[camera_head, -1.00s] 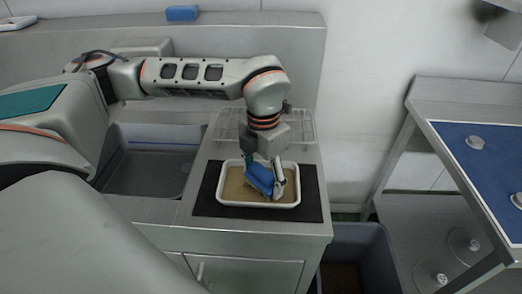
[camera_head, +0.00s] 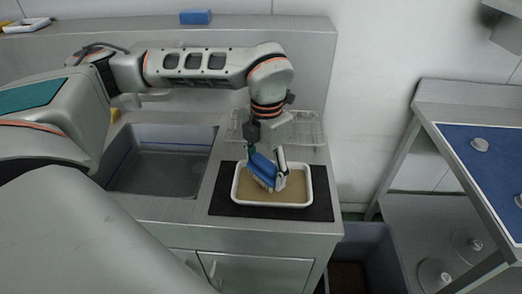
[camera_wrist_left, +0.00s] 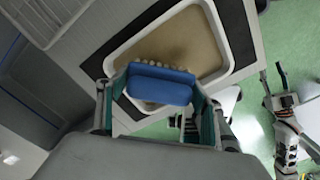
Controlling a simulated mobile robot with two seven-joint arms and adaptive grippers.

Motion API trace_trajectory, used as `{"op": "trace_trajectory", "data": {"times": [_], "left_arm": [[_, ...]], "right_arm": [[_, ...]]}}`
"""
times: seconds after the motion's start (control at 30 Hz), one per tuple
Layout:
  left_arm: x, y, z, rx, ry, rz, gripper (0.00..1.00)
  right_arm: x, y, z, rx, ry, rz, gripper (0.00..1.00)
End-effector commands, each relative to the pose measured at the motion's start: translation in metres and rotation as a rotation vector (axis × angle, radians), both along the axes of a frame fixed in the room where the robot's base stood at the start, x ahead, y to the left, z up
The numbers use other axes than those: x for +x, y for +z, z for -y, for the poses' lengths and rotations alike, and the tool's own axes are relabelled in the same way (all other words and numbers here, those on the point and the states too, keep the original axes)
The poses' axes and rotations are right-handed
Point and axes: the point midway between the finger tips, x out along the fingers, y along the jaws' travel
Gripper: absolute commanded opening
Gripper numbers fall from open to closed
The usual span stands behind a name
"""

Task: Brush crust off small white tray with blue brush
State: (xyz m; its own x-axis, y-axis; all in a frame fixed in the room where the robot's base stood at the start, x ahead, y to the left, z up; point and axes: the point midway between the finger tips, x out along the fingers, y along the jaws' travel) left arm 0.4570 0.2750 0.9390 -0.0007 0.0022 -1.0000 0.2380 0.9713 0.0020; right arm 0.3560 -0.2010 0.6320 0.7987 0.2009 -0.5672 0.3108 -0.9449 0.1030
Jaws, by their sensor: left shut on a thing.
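The small white tray (camera_head: 304,203) lies on a black mat (camera_head: 223,203) on the steel counter. A tan crust (camera_head: 297,184) covers much of its floor. Whether the bristles touch the crust is hard to tell. My right gripper is not in view.
A sink basin (camera_head: 160,170) lies left of the mat. A wire rack (camera_head: 305,128) stands behind the tray. A blue block (camera_head: 195,17) rests on the back ledge. A grey bin (camera_head: 362,250) stands on the floor right of the counter. A blue-topped table (camera_head: 490,165) stands at right.

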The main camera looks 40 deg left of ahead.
Motion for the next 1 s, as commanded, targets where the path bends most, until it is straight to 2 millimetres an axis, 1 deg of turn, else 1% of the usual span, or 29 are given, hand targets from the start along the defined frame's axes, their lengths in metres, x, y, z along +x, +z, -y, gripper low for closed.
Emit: {"op": "trace_trajectory", "data": {"times": [0.03, 0.4, 0.5, 1.0], "left_arm": [[0.001, 0.009, 0.0, 0.0, 0.001, 0.004, 0.45], [0.007, 0.042, 0.0, 0.0, 0.002, 0.002, 0.45], [0.008, 0.048, 0.001, 0.0, 0.002, 0.002, 0.45], [0.009, 0.049, 0.001, -0.001, 0.003, 0.0, 0.45]], "right_arm": [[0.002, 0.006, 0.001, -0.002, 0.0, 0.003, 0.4], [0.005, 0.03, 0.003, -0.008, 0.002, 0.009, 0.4], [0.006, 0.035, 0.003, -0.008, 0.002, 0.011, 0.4], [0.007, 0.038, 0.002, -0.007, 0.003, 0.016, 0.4]]}}
